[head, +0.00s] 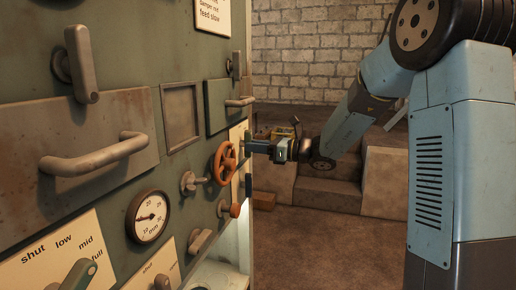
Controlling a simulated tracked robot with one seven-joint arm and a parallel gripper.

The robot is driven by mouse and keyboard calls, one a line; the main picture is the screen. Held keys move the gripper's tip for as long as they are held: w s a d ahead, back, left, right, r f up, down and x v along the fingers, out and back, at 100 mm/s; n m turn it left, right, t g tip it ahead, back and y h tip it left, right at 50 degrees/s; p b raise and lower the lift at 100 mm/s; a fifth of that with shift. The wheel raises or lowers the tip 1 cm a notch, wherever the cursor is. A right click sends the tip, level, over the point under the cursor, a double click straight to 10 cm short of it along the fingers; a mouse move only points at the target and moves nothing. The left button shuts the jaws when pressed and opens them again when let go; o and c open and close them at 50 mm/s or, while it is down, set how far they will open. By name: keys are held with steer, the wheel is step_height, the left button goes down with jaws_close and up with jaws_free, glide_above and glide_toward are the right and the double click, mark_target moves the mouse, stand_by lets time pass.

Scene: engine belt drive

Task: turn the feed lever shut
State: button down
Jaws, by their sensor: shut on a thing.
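My gripper (253,147) is at the far right end of the green panel, its fingers pointing left at a narrow cream plate (237,152). It is shut on a small part in front of that plate, which appears to be the feed lever. The held part is mostly hidden by the fingers and seen nearly edge-on, so its angle and any plate markings cannot be read.
A red handwheel (225,163) sits just left of my gripper, with a red knob (233,210) below. Nearer are a gauge (148,216), a large handle (95,157) and a lever (77,275) on a "shut low mid full" plate. Stone steps (330,190) stand behind; floor is open.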

steer(key=shift+s+a, duration=0.15)
steer(key=shift+a, duration=0.1)
steer(key=c, duration=1)
jaws_free()
steer(key=shift+d, duration=0.1)
steer(key=v, duration=1.3)
steer(key=shift+d, duration=0.4)
